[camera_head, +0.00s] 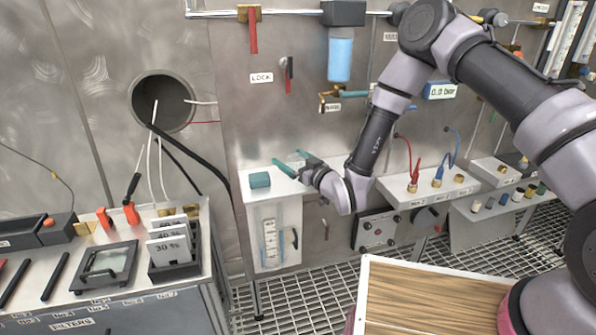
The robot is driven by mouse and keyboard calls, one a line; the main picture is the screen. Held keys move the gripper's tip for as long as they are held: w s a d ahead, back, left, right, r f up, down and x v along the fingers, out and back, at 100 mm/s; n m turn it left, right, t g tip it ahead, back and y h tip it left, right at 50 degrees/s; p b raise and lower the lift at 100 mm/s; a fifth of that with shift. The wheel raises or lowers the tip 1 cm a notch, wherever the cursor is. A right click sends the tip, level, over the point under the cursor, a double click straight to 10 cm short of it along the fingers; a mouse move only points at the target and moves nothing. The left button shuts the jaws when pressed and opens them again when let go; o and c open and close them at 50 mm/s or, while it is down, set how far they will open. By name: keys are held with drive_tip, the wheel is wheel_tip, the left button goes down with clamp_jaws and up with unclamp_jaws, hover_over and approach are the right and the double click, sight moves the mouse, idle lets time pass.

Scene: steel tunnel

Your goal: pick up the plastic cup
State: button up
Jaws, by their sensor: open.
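I cannot make out a clear plastic cup. A small teal item (260,180) sits on the white top of a narrow cabinet (287,187); it looks like a low block, and I cannot tell whether it is the cup. My gripper (289,158) is over the right part of that cabinet top, with its two teal fingers spread and pointing to the back left. Nothing shows between the fingers. The teal item is to the left of the fingers and appears apart from them.
A blue-bowled filter (340,55) hangs on the steel wall above. A workbench at left carries a dark framed plate (104,266) and a box of cards (172,250). White shelves (430,188) with fittings are at right. A wooden-topped surface (430,300) is in front. Grating floor shows between.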

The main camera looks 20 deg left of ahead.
drive_tip(key=c, duration=1.3)
drive_tip(key=shift+r, duration=0.1)
